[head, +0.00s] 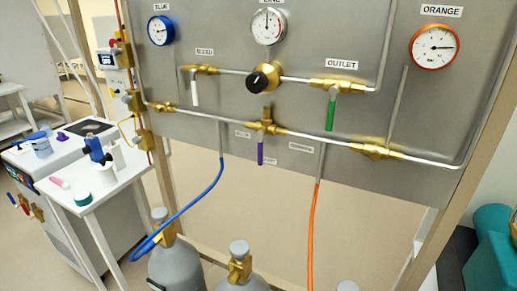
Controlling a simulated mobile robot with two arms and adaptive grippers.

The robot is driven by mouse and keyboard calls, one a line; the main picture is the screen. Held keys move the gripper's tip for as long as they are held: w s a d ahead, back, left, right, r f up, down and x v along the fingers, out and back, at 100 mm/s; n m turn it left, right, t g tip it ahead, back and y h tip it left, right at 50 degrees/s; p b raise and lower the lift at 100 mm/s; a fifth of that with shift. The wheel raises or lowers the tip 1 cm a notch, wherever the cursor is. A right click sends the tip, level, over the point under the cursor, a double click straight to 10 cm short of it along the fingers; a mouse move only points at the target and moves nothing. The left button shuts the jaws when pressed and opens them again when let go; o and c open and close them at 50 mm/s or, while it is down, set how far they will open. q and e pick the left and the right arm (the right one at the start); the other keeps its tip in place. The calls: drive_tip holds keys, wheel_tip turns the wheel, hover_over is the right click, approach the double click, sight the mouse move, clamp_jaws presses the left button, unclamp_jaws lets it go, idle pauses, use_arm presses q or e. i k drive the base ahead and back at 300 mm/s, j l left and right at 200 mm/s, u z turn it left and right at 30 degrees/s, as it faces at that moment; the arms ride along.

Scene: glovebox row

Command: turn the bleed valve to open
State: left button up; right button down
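The bleed valve (202,70) is a brass valve on the upper pipe of the grey panel, under a small label that appears to read BLEED (204,51). Its white lever (195,92) hangs straight down, across the line of the horizontal pipe. Nothing touches it. Neither of my grippers shows in the head view.
A black knob (262,78), a green outlet lever (331,112) and a purple lever (260,152) sit to the right. Gauges (267,26) line the top. Gas cylinders (177,266) with blue (205,195) and orange (313,230) hoses stand below. A cluttered white cart (85,205) stands left.

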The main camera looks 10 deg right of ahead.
sight(192, 72)
drive_tip(key=i+j+z, duration=0.1)
drive_tip(key=z, duration=0.3)
drive_tip(key=j+z, duration=0.25)
drive_tip(key=z, duration=0.15)
drive_tip(key=i+j+z, duration=0.1)
drive_tip(key=z, duration=0.25)
drive_tip(key=j+z, duration=0.4)
drive_tip(key=l, duration=0.15)
